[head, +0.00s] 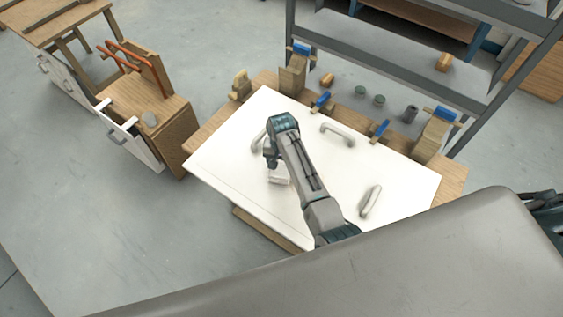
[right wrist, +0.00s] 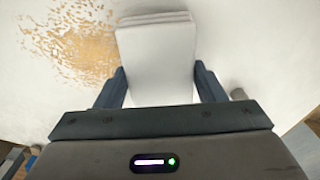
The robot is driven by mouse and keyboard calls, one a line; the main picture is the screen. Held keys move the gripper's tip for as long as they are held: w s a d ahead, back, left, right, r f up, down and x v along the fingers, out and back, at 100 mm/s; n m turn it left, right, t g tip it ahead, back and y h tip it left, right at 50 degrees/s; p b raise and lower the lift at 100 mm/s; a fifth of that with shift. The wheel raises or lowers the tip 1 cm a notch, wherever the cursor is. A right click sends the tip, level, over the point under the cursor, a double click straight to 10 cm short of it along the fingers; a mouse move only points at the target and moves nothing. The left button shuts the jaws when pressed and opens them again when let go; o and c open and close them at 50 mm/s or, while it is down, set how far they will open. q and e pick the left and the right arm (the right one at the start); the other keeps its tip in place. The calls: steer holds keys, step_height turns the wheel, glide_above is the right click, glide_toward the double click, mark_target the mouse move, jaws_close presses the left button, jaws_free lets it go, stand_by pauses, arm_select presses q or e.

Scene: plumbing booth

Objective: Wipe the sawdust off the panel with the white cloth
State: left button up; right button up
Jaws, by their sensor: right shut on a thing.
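The white panel (head: 225,150) lies flat on a wooden bench. My right gripper (head: 273,163) is over the panel's left-middle part, shut on the white cloth (head: 281,176). In the right wrist view the folded cloth (right wrist: 155,55) sits between the two fingers of the gripper (right wrist: 159,78), close over the panel. Tan sawdust (right wrist: 85,50) lies scattered on the panel to the left of the cloth in that view, densest near the cloth's edge. I cannot make out the sawdust in the head view. My left gripper is not in view.
Pale curved handles (head: 338,134) (head: 370,201) stand on the panel. Wooden blocks with blue clamps (head: 293,70) (head: 435,135) line the bench's far edge. A grey shelf rack (head: 400,55) stands behind. A wooden cabinet (head: 150,115) is at left, with open floor between.

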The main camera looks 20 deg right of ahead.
steer(key=shift+f+b, duration=0.4)
steer(key=shift+f, duration=0.5)
